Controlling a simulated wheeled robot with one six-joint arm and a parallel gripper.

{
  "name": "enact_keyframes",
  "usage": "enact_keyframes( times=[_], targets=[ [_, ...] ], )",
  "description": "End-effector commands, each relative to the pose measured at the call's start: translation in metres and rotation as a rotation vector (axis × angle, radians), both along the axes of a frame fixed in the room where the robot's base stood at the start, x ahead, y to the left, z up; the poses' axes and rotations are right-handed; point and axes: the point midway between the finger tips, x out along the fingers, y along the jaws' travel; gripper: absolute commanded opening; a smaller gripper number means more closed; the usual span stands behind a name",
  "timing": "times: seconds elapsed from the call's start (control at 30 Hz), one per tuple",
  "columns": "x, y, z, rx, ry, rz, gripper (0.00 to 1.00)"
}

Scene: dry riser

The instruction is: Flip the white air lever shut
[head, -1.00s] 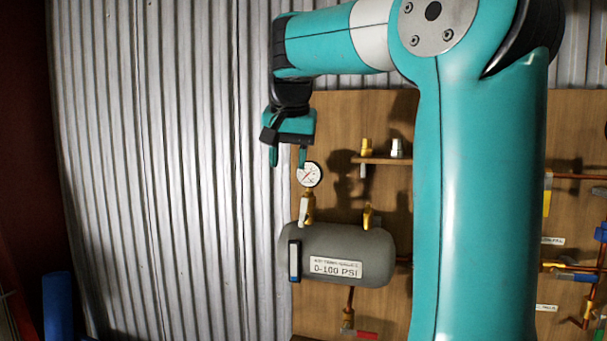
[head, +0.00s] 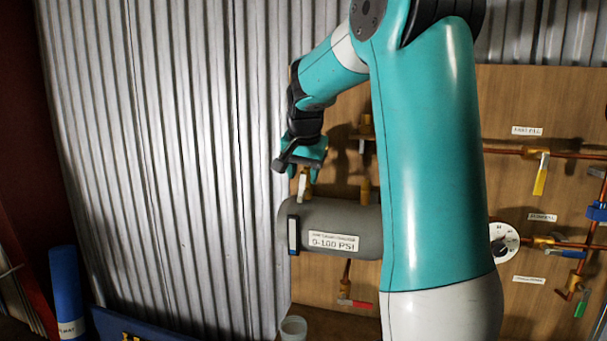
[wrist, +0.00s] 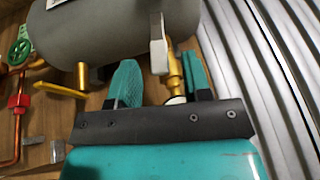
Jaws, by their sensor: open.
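The white air lever (head: 302,187) stands upright above the left end of a grey tank (head: 350,226). In the wrist view the white lever (wrist: 158,45) sits by a brass valve (wrist: 175,72) on the tank (wrist: 115,25). My gripper (head: 304,172) is open, just above and around the lever's top in the head view. In the wrist view my gripper (wrist: 160,80) has its two teal fingers on either side of the valve, with the lever between them in the picture. I cannot tell whether a finger touches the lever. The gauge is mostly hidden behind my gripper.
A wooden board (head: 540,100) behind carries copper pipes, a yellow lever (head: 541,174) and a white dial (head: 504,242) at right. A red-handled valve (head: 355,302) hangs below the tank. Corrugated metal wall (head: 170,150) fills the left. A cup (head: 293,328) stands below.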

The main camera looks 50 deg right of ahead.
Motion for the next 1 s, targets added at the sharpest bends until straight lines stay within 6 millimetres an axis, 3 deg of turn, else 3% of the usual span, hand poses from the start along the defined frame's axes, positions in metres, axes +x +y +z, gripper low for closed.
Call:
enact_keyframes(
  times=[0.2,0.47,0.5,0.7,1.0],
  targets=[
    [0.005,-0.005,-0.016,0.000,0.002,0.001,0.45],
    [0.005,-0.006,-0.018,-0.001,-0.001,0.000,0.45],
    [0.005,-0.006,-0.017,-0.001,-0.001,0.000,0.42],
    [0.005,-0.006,-0.017,-0.001,0.000,0.001,0.00],
    [0.003,-0.007,-0.019,0.008,-0.027,-0.002,0.00]
  ],
)
